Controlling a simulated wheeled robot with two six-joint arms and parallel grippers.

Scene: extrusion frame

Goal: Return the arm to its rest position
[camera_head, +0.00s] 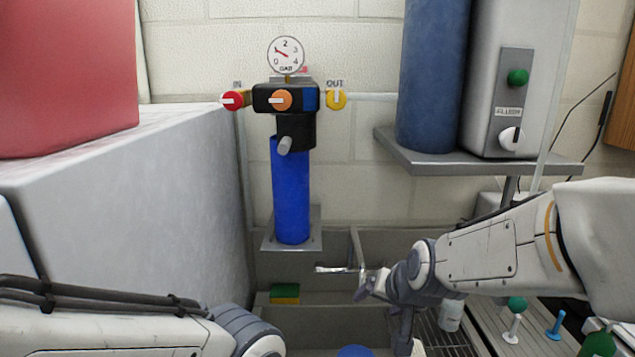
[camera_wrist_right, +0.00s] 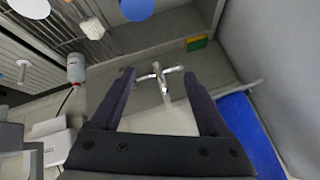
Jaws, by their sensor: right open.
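My right arm (camera_head: 500,245) reaches in from the right in the head view. Its gripper (camera_head: 368,285) is over the sink area, close to the tap in the picture. In the right wrist view the two dark fingers of the right gripper (camera_wrist_right: 160,78) stand apart with nothing held. The metal tap (camera_wrist_right: 158,76) shows beyond and between them; no contact can be made out. My left arm (camera_head: 100,325) lies along the lower left of the head view, and its gripper is outside the picture.
A blue filter housing (camera_head: 291,190) with a gauge (camera_head: 286,55) stands behind the sink (camera_head: 320,318). A sponge (camera_head: 284,293) lies at the sink's left. A shelf (camera_head: 470,163) holds a blue cylinder (camera_head: 430,75) and a grey dispenser (camera_head: 483,75). A bottle (camera_head: 451,315) stands below my right arm.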

